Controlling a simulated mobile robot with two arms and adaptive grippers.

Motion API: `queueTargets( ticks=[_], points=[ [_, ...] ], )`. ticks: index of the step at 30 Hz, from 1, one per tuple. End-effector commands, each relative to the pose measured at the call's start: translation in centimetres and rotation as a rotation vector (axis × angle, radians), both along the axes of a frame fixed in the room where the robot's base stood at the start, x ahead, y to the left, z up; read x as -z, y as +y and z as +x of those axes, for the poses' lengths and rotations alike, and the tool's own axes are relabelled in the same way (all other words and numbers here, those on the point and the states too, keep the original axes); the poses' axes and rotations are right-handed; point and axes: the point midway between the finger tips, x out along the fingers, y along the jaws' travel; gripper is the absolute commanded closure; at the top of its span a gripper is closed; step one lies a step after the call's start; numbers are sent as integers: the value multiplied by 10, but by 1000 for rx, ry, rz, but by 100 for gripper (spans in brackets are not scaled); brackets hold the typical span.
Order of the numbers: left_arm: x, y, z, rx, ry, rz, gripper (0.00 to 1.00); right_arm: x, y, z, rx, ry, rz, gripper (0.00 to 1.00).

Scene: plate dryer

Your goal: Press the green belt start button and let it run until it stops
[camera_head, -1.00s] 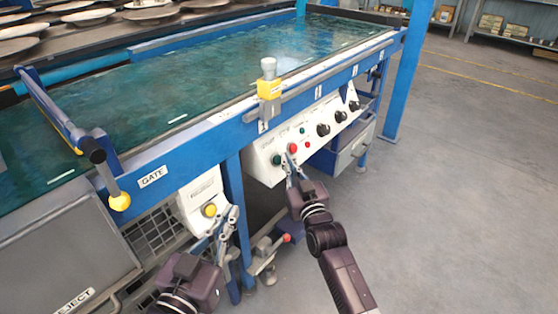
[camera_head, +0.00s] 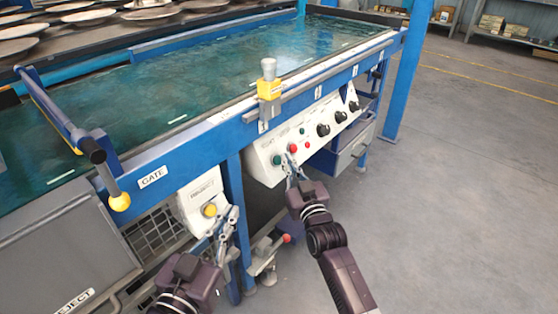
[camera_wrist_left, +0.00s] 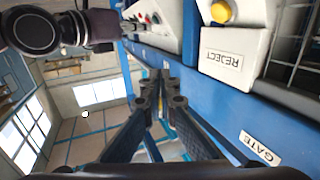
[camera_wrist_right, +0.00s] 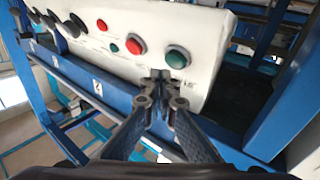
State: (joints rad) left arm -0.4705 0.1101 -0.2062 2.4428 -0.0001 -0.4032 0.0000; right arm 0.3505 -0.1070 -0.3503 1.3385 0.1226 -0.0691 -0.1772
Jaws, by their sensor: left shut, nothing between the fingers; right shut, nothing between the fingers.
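The green start button (camera_head: 276,160) is on the white control panel (camera_head: 262,172) under the belt. In the right wrist view the green button (camera_wrist_right: 177,57) sits just above my fingertips, and I see no contact. My right gripper (camera_head: 290,158) is shut and empty, in front of the panel near the red button (camera_head: 292,148). It also shows shut in the right wrist view (camera_wrist_right: 162,76). My left gripper (camera_head: 232,210) is shut and empty beside the yellow button (camera_head: 209,210) on the REJECT box. The teal belt (camera_head: 120,95) is bare.
Black knobs (camera_head: 323,130) sit right of the buttons. A gate lever with a yellow knob (camera_head: 120,202) juts out at left. Plates (camera_head: 91,16) lie behind the belt. The floor at right is clear.

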Motion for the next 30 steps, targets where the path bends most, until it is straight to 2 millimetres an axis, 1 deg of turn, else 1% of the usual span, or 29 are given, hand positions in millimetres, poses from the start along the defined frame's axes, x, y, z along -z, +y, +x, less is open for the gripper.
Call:
queueTargets(
  ticks=[8, 20, 30],
  points=[
    [-2, 0, 0, 0, -10, -2, 100, 1, 1, 1, 0, 0, 0, 100],
    [-18, -2, 1, 3, -78, -19, 100, 4, 6, 4, 0, 0, 0, 100],
    [-18, -2, 1, 4, -77, -18, 100, 4, 6, 5, 0, 0, 0, 100]
  ],
)
